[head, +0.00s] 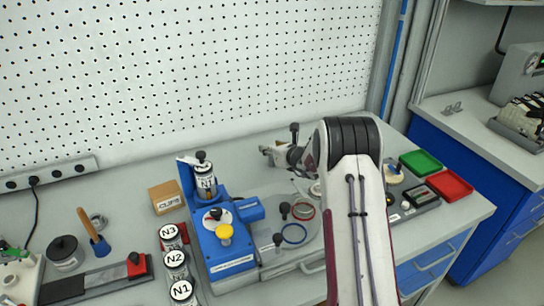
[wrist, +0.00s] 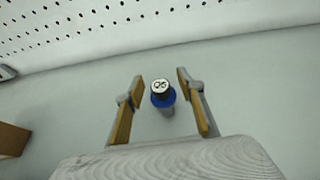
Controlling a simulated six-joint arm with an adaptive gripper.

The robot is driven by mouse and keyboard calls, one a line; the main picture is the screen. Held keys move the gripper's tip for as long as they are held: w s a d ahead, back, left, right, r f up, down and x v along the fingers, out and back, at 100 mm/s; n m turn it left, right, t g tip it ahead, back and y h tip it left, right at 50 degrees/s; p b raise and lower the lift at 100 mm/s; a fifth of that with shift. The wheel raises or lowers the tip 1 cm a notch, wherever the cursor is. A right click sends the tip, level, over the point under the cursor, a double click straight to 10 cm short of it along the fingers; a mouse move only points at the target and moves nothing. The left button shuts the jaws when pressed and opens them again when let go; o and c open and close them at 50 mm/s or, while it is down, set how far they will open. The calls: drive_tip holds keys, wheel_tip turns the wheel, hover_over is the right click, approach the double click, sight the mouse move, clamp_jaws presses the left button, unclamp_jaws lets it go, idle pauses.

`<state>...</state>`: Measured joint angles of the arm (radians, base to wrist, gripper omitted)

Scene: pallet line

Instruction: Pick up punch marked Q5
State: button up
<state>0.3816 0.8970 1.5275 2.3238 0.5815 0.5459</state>
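The punch marked Q5 (wrist: 161,92) shows in the wrist view as a small round metal top with dark lettering, above a blue collar and a grey body. The mark appears to read Q5. It stands on the grey bench top between the two fingers of my gripper (wrist: 160,78), with a gap on each side. My gripper is open, with tan pads on the fingers' inner faces, and touches nothing that I can see. In the head view my gripper (head: 270,152) is at the back of the bench, near the pegboard. I cannot make out the punch there.
A blue fixture (head: 228,245) with knobs stands left of my arm. Canisters N1, N2 and N3 (head: 169,236) stand left of it. A cardboard box (head: 166,197) sits behind them; green (head: 420,162) and red (head: 449,185) trays lie at right. Pegboard (head: 200,60) rises behind.

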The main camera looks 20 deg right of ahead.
drive_tip(key=shift+c, duration=0.3)
clamp_jaws()
drive_tip(key=shift+r, duration=0.2)
wheel_tip(320, 180, up, 10)
idle(0.6)
drive_tip(key=shift+f, duration=0.15)
